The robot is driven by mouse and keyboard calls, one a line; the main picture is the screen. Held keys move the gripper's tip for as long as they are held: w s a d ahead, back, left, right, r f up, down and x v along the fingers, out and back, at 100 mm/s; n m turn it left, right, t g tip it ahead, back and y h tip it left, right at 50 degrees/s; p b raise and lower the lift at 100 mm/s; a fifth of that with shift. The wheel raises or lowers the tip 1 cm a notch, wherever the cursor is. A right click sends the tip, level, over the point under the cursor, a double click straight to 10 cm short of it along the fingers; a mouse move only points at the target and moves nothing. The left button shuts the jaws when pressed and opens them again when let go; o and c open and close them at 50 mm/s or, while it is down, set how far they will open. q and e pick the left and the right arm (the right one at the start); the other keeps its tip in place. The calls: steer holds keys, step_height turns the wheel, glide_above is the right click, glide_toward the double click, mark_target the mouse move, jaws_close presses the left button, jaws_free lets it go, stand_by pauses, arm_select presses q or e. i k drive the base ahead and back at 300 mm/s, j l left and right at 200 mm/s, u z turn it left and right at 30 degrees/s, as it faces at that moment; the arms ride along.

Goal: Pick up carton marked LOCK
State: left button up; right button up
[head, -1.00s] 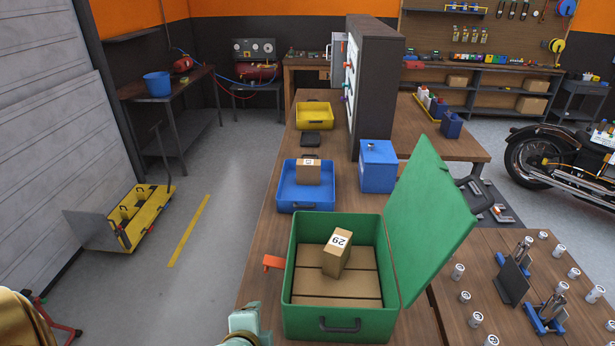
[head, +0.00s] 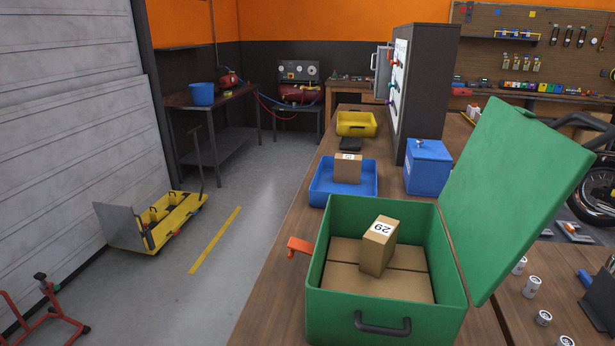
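I cannot read LOCK on any carton. A small brown carton (head: 377,252) stands in the open green box (head: 385,312), on top of larger brown cartons (head: 349,282); its white label seems to read 29. Another brown carton (head: 347,170) is in the blue tray (head: 324,190) further along the bench; its label is too small to read. Neither of my grippers is in view.
The green lid (head: 505,190) stands open on the right. An orange part (head: 299,247) sticks out left of the green box. A blue box (head: 428,168), a yellow tray (head: 357,125) and a tall grey cabinet (head: 425,85) stand beyond.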

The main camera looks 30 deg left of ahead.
mark_target(347, 167)
steer(key=u, duration=2.85)
steer(key=i+j+u, duration=0.25)
steer(key=i, duration=0.25)
steer(key=i+j+u, duration=0.15)
steer(key=i+u, duration=0.15)
steer(key=i, duration=0.2)
steer(key=i+l+z, duration=0.15)
steer(key=i+z, duration=0.15)
steer(key=z, duration=0.15)
steer(key=i+z, duration=0.3)
steer(key=z, duration=0.15)
steer(key=i+z, duration=0.3)
steer(key=z, duration=0.15)
steer(key=i+j+z, duration=0.15)
steer(key=z, duration=0.3)
steer(key=i+l+z, duration=0.15)
steer(key=i+z, duration=0.55)
steer(key=i, duration=0.15)
steer(key=i+j+z, duration=0.15)
steer(key=i+z, duration=0.15)
steer(key=i, duration=1.1)
steer(key=i+j+z, duration=0.15)
steer(key=i, duration=0.8)
